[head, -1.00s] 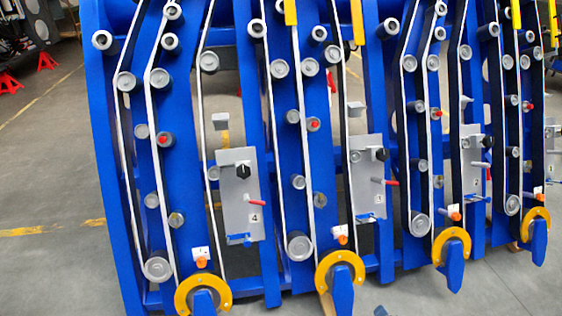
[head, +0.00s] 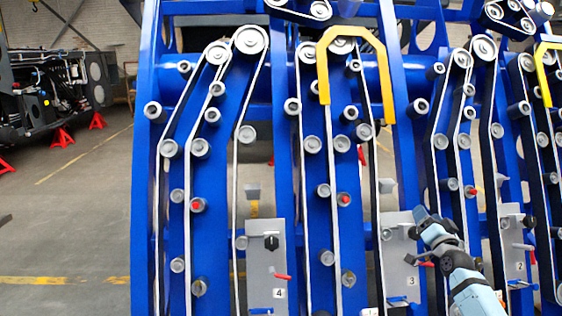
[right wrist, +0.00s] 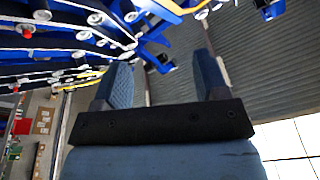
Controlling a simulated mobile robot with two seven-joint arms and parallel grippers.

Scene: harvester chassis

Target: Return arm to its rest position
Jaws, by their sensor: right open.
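My right arm comes in at the lower right of the head view, and its gripper (head: 418,233) is in front of the grey panel marked 3 (head: 399,285). I cannot tell whether it touches the panel. In the right wrist view the two blue-grey fingers (right wrist: 163,78) stand wide apart with nothing between them. The blue chassis (right wrist: 165,12) shows beyond them at the top of that view. My left gripper is in neither view.
The blue chassis frame (head: 317,265) with belts and rollers fills the middle and right. Another grey panel marked 4 (head: 265,285) and a yellow handle (head: 355,35) are on it. A dark machine (head: 45,90) on red stands (head: 62,138) is at the far left.

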